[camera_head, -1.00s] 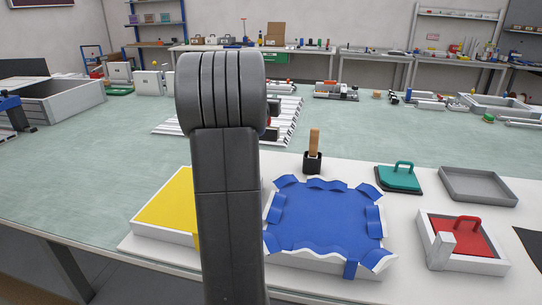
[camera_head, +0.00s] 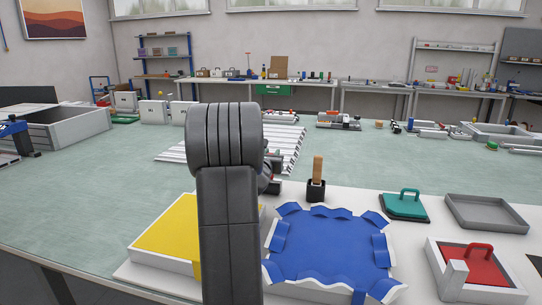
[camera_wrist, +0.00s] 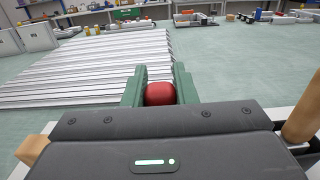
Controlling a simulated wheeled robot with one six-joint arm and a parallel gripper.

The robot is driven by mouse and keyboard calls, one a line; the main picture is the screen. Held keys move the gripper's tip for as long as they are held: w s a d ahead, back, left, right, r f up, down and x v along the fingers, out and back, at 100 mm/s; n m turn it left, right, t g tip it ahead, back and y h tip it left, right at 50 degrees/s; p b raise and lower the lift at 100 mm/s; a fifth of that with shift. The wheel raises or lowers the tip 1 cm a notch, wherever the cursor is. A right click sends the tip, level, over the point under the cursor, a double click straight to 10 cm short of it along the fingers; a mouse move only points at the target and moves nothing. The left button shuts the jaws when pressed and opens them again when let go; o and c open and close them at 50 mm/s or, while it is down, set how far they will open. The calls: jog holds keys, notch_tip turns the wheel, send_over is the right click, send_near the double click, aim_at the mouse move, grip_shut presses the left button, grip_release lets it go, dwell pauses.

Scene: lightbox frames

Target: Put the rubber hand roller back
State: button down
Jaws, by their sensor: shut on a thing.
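In the wrist view my gripper (camera_wrist: 160,82) has two green fingers shut on a rounded red thing (camera_wrist: 160,94), which looks like part of the hand roller. The rest of it is hidden by the gripper body. In the head view my arm hides most of the gripper; a dark and red bit (camera_head: 268,178) shows at its right edge, above the table. A black holder (camera_head: 316,195) with an upright wooden handle (camera_head: 318,170) stands just right of it. The wooden handle also shows at the right of the wrist view (camera_wrist: 303,118). I cannot tell what the holder's handle belongs to.
A blue wavy-edged sheet (camera_head: 328,250) on a white block and a yellow block (camera_head: 170,240) lie in front. A teal-handled block (camera_head: 404,205), a grey tray (camera_head: 452,222) and a red-handled block (camera_head: 475,270) are at right. A ribbed rack (camera_head: 185,153) lies behind. Green table is clear between.

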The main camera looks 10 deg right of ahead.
jog(key=shift+f, duration=0.1)
jog(key=c, duration=1.2)
grip_release()
jog(key=shift+o, duration=0.2)
jog(key=shift+r, duration=0.2)
jog(key=b+v, duration=0.2)
jog(key=v, duration=1)
jog(key=shift+w, duration=0.1)
jog(key=r+p+x, duration=0.1)
jog(key=p+x, duration=0.1)
jog(key=x, duration=1)
jog(key=shift+r, duration=0.3)
